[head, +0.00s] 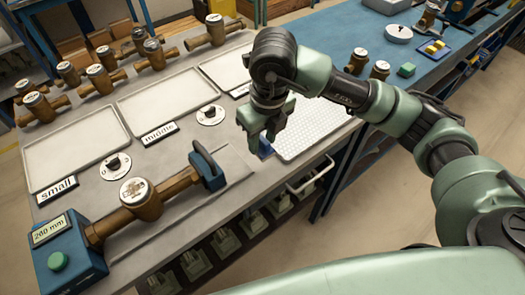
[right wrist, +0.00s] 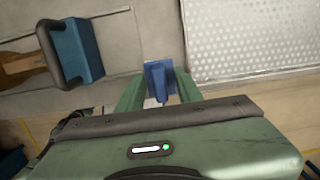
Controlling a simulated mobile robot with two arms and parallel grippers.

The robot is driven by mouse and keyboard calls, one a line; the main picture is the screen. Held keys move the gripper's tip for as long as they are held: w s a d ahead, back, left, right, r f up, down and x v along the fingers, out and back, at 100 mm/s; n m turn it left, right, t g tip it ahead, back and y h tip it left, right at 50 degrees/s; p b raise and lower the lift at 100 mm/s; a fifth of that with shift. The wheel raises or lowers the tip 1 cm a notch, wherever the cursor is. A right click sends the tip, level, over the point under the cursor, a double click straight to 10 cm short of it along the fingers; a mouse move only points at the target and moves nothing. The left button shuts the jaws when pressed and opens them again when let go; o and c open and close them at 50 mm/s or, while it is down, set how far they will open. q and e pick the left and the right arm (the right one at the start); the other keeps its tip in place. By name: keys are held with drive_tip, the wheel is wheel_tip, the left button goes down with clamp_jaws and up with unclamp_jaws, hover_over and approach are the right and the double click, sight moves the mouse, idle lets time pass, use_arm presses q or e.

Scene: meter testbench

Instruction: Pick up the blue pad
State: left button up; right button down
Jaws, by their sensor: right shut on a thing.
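The blue pad (right wrist: 158,78) is a small blue block between the two green fingers of my right gripper (right wrist: 160,92) in the right wrist view. In the head view my right gripper (head: 262,136) points down near the front edge of the bench, and a bit of the blue pad (head: 266,150) shows below its fingers. The gripper is shut on the pad. The fingers hide part of the pad, and I cannot tell whether it touches the bench. My left gripper is not in view.
A white perforated mat (head: 312,130) lies right of the gripper. The blue clamp end (head: 207,167) of the meter bench, holding a brass meter (head: 140,198), is to the left. White trays (head: 75,150) and several brass meters stand behind. A green block (head: 407,70) is on the blue bench.

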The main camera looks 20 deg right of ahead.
sight(263, 139)
wheel_tip(263, 139, up, 14)
drive_tip(key=shift+b, duration=0.35)
